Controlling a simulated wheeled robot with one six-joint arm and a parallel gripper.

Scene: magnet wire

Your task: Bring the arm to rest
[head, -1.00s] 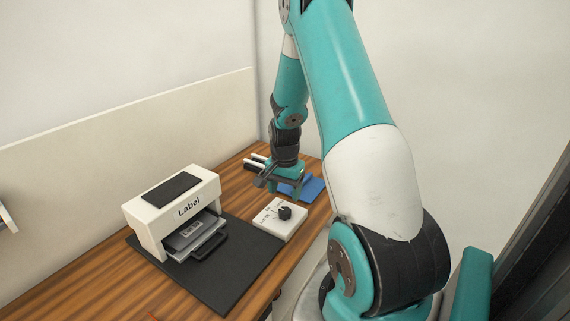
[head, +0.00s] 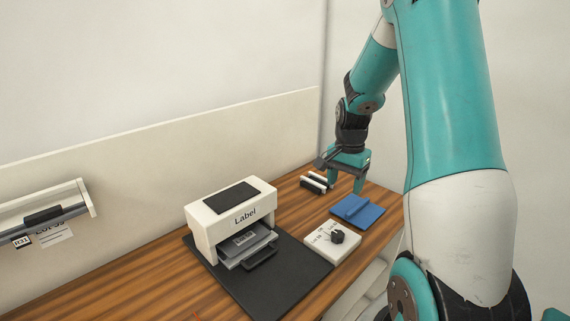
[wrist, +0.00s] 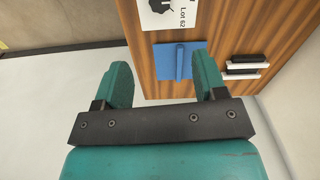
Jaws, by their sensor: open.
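My gripper (head: 346,181) is open in the head view, pointing down above the far end of the wooden table, just behind the blue pad. In the wrist view its two teal fingers (wrist: 162,72) stand wide apart with nothing between them. The blue pad (head: 357,211) with a raised blue strip lies flat on the table; it also shows in the wrist view (wrist: 163,61), beyond the fingers. My teal and white arm reaches down from the upper right of the head view.
A white box with a black knob (head: 319,250) sits nearer than the blue pad. A white "Label" machine (head: 231,212) stands on a black mat (head: 236,292). Black and white bars (head: 313,184) lie near the back wall. A wall holder (head: 50,214) with tags is at left.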

